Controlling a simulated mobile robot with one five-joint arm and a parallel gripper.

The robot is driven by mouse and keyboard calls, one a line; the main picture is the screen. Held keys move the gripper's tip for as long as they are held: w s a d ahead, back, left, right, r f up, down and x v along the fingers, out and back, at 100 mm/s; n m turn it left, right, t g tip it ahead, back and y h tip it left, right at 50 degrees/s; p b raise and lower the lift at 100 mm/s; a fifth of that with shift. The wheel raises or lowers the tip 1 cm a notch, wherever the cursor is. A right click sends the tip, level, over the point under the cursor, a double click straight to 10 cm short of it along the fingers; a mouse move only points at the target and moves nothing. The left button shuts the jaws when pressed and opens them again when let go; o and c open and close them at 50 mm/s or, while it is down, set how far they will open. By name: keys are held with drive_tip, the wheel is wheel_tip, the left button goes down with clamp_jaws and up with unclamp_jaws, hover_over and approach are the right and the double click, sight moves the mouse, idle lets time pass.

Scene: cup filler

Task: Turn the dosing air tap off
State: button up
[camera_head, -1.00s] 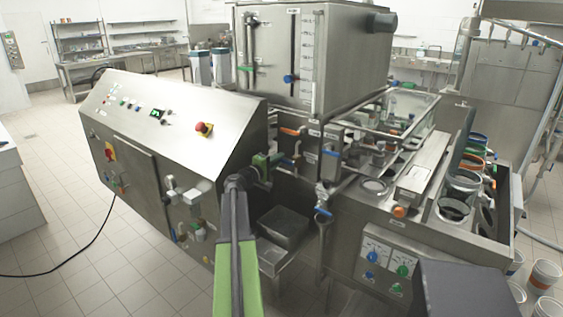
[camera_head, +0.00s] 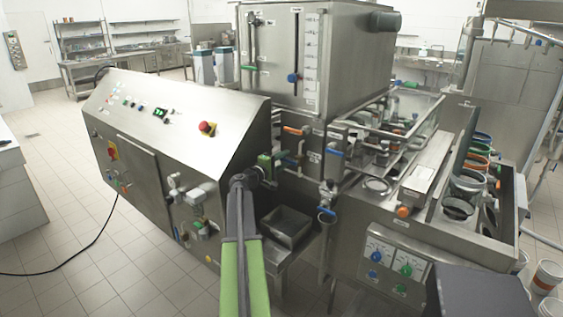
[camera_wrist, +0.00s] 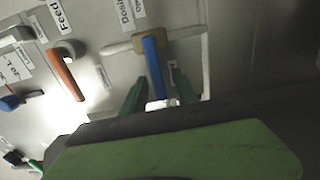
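The dosing air tap shows in the wrist view as a blue lever (camera_wrist: 154,70) on a brass-coloured body. A label beginning "Dosin" (camera_wrist: 126,10) is above it, cut off by the frame. The lever points down the picture, crosswise to the pale pipe (camera_wrist: 118,48) through the tap. My gripper (camera_wrist: 160,84) is open, with one dark green finger on each side of the lever's lower end. I cannot tell whether either finger touches it. In the head view my gripper (camera_head: 265,163) is at the pipework right of the control cabinet.
An orange lever (camera_wrist: 66,74) under a "Feed" label (camera_wrist: 62,16) is left of the blue one. Another blue handle (camera_wrist: 10,103) is at the far left. The control cabinet (camera_head: 180,120) and the steel tank (camera_head: 315,60) stand close by. A dark tray (camera_head: 286,224) is below.

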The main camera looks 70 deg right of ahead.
drive_tip(key=shift+w+a, duration=0.2)
drive_tip(key=shift+a, duration=0.2)
drive_tip(key=v, duration=1.6)
drive_tip(key=shift+a, duration=0.3)
